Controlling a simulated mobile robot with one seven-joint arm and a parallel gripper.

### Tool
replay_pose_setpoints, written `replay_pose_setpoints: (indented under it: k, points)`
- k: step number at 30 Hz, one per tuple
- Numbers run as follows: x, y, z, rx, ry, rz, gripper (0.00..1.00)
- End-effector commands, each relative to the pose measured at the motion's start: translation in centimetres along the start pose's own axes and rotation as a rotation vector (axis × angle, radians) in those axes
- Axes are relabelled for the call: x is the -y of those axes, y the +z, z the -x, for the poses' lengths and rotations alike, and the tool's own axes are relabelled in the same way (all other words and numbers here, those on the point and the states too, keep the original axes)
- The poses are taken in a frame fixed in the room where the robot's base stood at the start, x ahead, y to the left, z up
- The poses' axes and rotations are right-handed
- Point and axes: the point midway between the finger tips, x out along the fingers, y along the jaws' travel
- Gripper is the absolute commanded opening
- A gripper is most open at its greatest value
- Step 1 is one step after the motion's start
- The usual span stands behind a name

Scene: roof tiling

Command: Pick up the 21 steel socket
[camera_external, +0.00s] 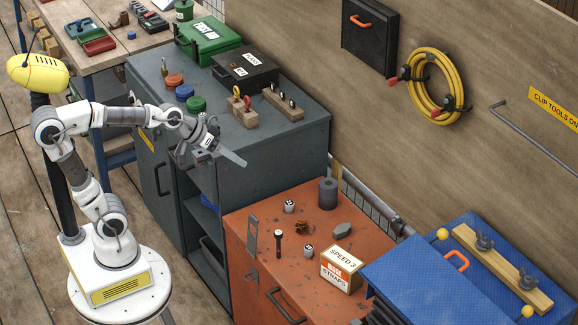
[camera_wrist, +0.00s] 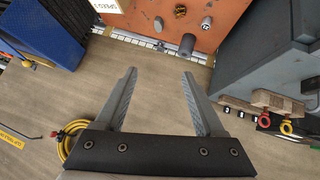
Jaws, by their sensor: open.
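Two small light-grey sockets stand on the orange cabinet top. One socket (camera_external: 289,206) is toward the back left, and it also shows in the wrist view (camera_wrist: 207,22) with a dark number I cannot read surely. The other socket (camera_external: 308,250) is nearer the front, beside the straps box. I cannot tell which is the 21. My gripper (camera_external: 225,155) is in the air by the grey cabinet, up and left of the sockets. In the wrist view my gripper (camera_wrist: 159,74) has its jaws spread, with nothing between them.
The taller grey cabinet (camera_external: 290,150) stands left; a wall is behind.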

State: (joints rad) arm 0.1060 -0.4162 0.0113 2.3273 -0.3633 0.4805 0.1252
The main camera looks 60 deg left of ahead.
Motion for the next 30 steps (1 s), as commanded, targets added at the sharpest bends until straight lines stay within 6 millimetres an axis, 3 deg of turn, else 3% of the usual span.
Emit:
replay_pose_setpoints:
  k: [1, 6, 12, 15, 19, 23, 30]
  points:
    - [-0.9, -2.0, -1.5, -0.031, 0.020, 0.025, 0.71]
    - [-2.6, -8.0, -6.1, -0.168, 0.045, 0.129, 0.71]
    - [-2.7, -12.9, -12.1, -0.311, -0.018, 0.257, 0.71]
    - [-2.0, -14.2, -15.2, -0.370, -0.084, 0.319, 0.71]
    - [-0.5, -14.6, -19.0, -0.435, -0.203, 0.388, 0.71]
    - [1.4, -13.4, -22.6, -0.483, -0.354, 0.442, 0.71]
    - [5.0, -7.8, -27.3, -0.528, -0.701, 0.484, 0.71]
